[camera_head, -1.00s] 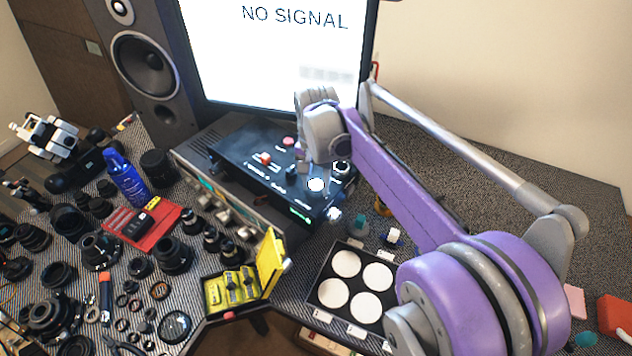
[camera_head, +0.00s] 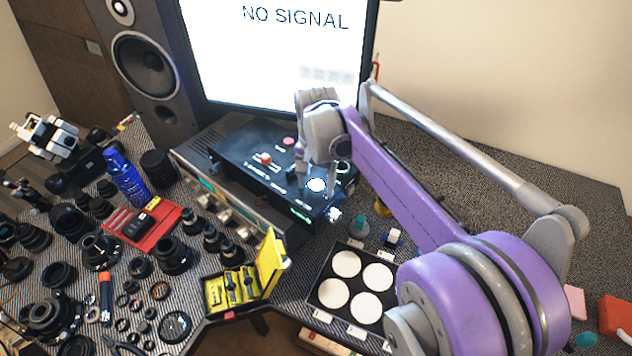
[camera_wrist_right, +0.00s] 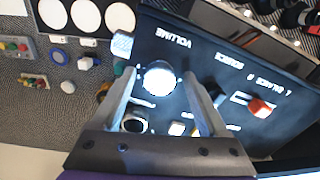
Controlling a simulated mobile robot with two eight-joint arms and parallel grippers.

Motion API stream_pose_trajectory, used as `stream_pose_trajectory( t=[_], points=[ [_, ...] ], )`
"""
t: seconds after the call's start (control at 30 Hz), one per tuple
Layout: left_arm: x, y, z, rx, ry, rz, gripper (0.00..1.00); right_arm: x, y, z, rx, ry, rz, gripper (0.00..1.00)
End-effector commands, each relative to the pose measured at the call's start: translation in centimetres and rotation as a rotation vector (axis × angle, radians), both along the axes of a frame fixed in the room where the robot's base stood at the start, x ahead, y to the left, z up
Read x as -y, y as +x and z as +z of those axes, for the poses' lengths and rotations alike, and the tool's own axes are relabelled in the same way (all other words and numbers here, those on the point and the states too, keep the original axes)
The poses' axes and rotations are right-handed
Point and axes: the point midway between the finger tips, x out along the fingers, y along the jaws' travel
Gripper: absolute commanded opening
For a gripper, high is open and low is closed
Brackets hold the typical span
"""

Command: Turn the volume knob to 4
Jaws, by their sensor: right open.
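The volume knob (camera_wrist_right: 160,79) is a bright white round knob on a black control box, beside the printed word VOLUME, in the right wrist view. It also shows in the head view (camera_head: 316,185), just under my right gripper. My right gripper (camera_wrist_right: 159,76) is open, with one finger on each side of the knob. I cannot tell whether the fingers touch it. The black control box (camera_head: 240,147) lies on a silver-fronted unit below the monitor. The knob's pointer and number marks are too bright or small to read. My left gripper is not in view.
A red slider cap (camera_wrist_right: 261,108) and other small controls sit near the knob. The monitor (camera_head: 280,60) stands behind, with a speaker (camera_head: 148,65) at left. A yellow case (camera_head: 270,262), a tray of white discs (camera_head: 338,319) and several lens parts crowd the front.

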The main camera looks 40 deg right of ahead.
Motion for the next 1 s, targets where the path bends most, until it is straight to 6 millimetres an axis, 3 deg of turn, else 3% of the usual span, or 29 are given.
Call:
stream_pose_trajectory(
  t=[0.23,0.5,0.7,1.0],
  points=[
    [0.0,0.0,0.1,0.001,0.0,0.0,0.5,0.0,0.0,1.4,0.0,0.0,0.0,0.77],
    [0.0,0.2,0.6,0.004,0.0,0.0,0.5,0.0,0.0,6.8,0.001,0.0,0.0,0.77],
    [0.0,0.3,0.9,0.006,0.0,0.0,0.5,0.0,0.0,9.8,0.0,0.0,0.0,0.77],
    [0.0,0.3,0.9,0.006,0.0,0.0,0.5,0.0,0.0,10.8,0.0,0.0,0.0,0.77]
  ],
)
